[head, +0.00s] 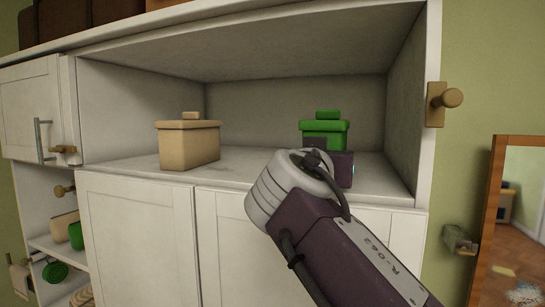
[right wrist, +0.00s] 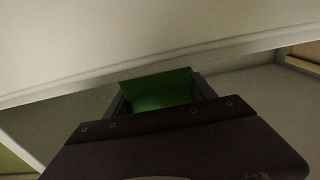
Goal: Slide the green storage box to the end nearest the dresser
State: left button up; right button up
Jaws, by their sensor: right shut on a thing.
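The green storage box (head: 324,133), with a lid and a small handle on top, stands on the open cabinet shelf (head: 250,176), right of its middle. My right gripper (head: 326,157) reaches it from the front and hides its lower part. In the right wrist view the gripper (right wrist: 161,88) is shut on the green box (right wrist: 160,92), whose green surface shows between the two fingers. My left gripper is not in view. I cannot pick out a dresser for sure.
A beige lidded box (head: 188,147) stands on the same shelf to the left, with clear shelf between the boxes. The cabinet's side wall (head: 407,110) closes the shelf on the right. A wood-framed mirror (head: 497,200) hangs further right.

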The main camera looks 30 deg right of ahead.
jog(key=shift+f, duration=0.1)
jog(key=shift+s+d+f+b, duration=0.2)
jog(key=shift+s+d+b, duration=0.2)
jog(key=shift+b, duration=0.2)
jog(key=shift+s+d+b, duration=0.4)
jog(key=shift+s+b, duration=0.2)
jog(key=shift+b, duration=0.15)
jog(key=shift+s+d+r+b, duration=0.2)
jog(key=shift+s+d+b, duration=0.5)
jog(key=shift+s, duration=0.25)
jog(key=o, duration=0.9)
jog(key=shift+o, duration=0.8)
jog(key=shift+d, duration=0.2)
